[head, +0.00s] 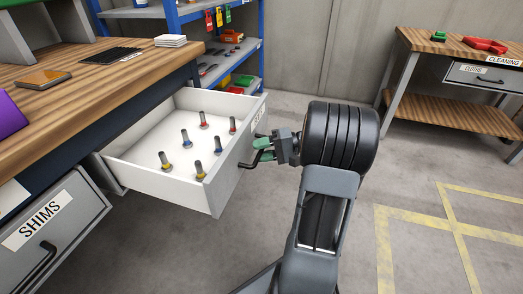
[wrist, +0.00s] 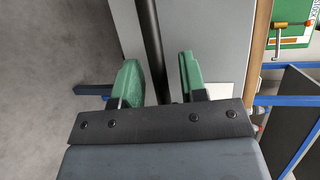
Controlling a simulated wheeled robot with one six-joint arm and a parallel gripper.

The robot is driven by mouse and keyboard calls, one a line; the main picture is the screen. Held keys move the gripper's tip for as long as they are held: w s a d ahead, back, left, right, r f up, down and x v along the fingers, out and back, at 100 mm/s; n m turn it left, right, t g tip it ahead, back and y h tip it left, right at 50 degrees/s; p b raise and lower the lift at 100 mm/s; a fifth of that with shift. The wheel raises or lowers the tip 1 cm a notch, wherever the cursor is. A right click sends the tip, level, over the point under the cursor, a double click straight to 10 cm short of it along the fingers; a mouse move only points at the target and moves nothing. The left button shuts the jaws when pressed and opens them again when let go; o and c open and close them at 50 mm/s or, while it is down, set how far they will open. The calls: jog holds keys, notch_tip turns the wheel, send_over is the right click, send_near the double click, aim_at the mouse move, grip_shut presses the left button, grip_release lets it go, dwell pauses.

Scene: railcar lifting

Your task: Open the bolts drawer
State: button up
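The bolts drawer (head: 150,178) is a white box pulled well out from under the wooden bench. Several upright bolts (head: 185,138) with coloured bases stand inside. A label on its front (head: 258,115) is too oblique to read. Its dark bar handle (head: 248,163) sticks out from the front. My gripper (head: 264,149), with green fingertips, is at the handle. In the wrist view the dark handle bar (wrist: 152,45) runs between the two fingers of my gripper (wrist: 160,80). The fingers are apart, with a visible gap between the bar and the right finger.
A SHIMS drawer (head: 45,230) is at the lower left, below the wooden bench (head: 90,85). A blue shelf rack (head: 230,55) stands behind the open drawer. A cleaning bench (head: 455,45) with a drawer is at the right. The floor between is clear, with yellow lines.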

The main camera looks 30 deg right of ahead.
jog(key=p+v, duration=0.3)
jog(key=v, duration=1)
jog(key=shift+s+d+p, duration=0.15)
jog(key=shift+d+p, duration=0.15)
jog(key=shift+p, duration=0.1)
jog(key=w+a+r+n+g+h+p, duration=0.15)
jog(key=a+r+g+h+p, duration=0.45)
jog(key=a+r+p, duration=0.95)
jog(key=s+a+r+n+t+h+p, duration=0.1)
jog(key=s+a+r+n+h+p, duration=0.1)
jog(key=r+p, duration=0.5)
jog(key=s+a+r+n+t+h+p, duration=0.1)
jog(key=s+a+r+n+h+p, duration=0.2)
jog(key=a+r+h+p, duration=0.2)
jog(key=a+r+p, duration=0.3)
jog(key=a, duration=0.1)
jog(key=shift+s+a+r+h+p, duration=0.3)
jog(key=shift+s+r+h+p, duration=0.05)
jog(key=shift+h+p, duration=0.05)
jog(key=shift+a, duration=0.15)
